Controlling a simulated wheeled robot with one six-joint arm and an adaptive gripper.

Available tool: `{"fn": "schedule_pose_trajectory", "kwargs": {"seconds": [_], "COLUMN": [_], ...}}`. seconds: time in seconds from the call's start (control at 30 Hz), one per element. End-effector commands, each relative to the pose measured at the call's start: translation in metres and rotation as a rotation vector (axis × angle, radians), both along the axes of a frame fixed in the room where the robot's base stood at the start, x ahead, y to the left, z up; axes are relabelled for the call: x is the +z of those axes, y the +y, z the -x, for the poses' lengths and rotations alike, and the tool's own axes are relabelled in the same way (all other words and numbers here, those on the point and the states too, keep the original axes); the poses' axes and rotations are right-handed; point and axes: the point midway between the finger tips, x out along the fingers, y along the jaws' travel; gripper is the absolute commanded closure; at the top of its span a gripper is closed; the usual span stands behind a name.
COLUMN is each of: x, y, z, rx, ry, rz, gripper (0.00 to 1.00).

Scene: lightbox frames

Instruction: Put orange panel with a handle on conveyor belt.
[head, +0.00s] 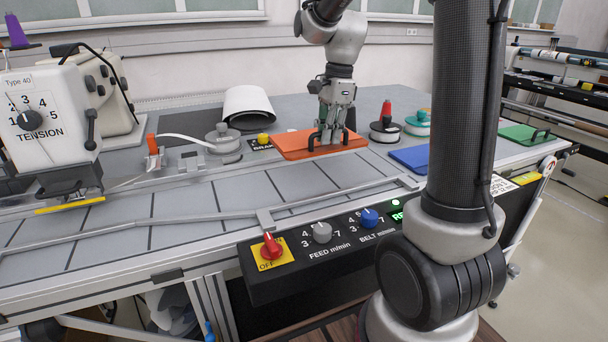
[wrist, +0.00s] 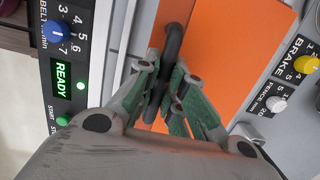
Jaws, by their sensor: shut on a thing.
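The orange panel (head: 292,146) is a flat board with a black handle, at the middle of the head view. My gripper (head: 331,134) comes down on it from above and is shut on the handle. In the wrist view, the fingers (wrist: 170,90) close around the black handle (wrist: 173,42), and the orange surface (wrist: 232,45) fills the area behind. The conveyor belt (head: 170,203) is the grey surface with dark cross lines. The panel is level, at the belt's far side. I cannot tell whether it touches the surface below.
A blue panel (head: 408,157) and a green panel (head: 522,134) lie to the right. The white tension machine (head: 45,125) stands at left. Round spools (head: 384,131) sit behind. The control box (head: 330,240) lines the front edge.

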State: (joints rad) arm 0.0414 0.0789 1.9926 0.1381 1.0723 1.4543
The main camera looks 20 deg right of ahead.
Motion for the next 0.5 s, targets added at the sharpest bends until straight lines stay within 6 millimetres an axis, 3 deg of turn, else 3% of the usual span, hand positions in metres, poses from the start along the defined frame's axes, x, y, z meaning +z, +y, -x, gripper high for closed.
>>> {"fn": "schedule_pose_trajectory", "kwargs": {"seconds": [0.2, 0.5], "x": [-0.042, -0.074], "y": [0.0, 0.0], "z": [0.0, 0.001], "rx": [-0.013, -0.011], "ry": [0.006, 0.005], "rz": [0.0, 0.0], "gripper": [1.0, 1.0]}}
